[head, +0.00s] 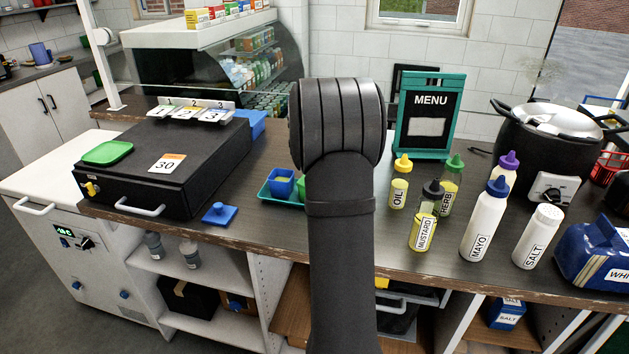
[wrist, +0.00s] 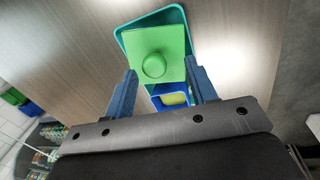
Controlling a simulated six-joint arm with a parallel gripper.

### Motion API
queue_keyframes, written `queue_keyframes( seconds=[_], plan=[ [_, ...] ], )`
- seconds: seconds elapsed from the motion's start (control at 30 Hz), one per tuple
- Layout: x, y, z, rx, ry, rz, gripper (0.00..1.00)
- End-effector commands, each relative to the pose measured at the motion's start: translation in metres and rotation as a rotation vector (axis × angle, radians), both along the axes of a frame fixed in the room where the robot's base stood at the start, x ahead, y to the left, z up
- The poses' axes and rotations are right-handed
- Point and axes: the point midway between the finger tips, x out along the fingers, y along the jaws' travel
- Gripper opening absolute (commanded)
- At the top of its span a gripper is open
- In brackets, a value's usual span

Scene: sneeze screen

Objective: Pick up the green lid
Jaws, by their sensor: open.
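The green lid (wrist: 173,42), square with a round knob, shows in the wrist view over the teal tray (wrist: 124,36). My gripper (wrist: 160,66) is open and empty; its two blue-grey fingers point toward the lid, one on each side in the picture. I cannot tell the remaining gap in depth. A blue container (wrist: 158,89) with a yellow inside sits in the tray beside the lid. In the head view my arm hides the gripper and much of the tray (head: 264,194); a green piece (head: 300,188) shows at the arm's edge next to a blue container (head: 281,184).
A blue lid (head: 219,214) with a knob lies left of the tray. A black cash drawer (head: 180,170) with a green dish (head: 107,152) stands further left. Several bottles, such as the mustard (head: 423,228), and a menu board (head: 430,115) stand to the right.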

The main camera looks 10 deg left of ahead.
Motion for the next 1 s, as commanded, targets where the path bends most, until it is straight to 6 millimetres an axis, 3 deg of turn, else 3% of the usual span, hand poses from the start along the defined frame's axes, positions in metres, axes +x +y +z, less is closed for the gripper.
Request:
queue_keyframes(
  seconds=[0.13, 0.4, 0.63, 0.7, 1.0],
  plan=[
    [0.002, 0.0, -0.017, 0.001, 0.0, 0.0, 0.52],
    [0.003, 0.0, -0.02, 0.002, -0.002, 0.0, 0.52],
    [0.003, 0.0, -0.02, 0.002, -0.002, 0.0, 0.09],
    [0.003, 0.0, -0.02, 0.002, -0.002, 0.0, 0.01],
    [0.003, 0.0, -0.017, 0.002, -0.003, 0.0, 0.01]
  ],
)
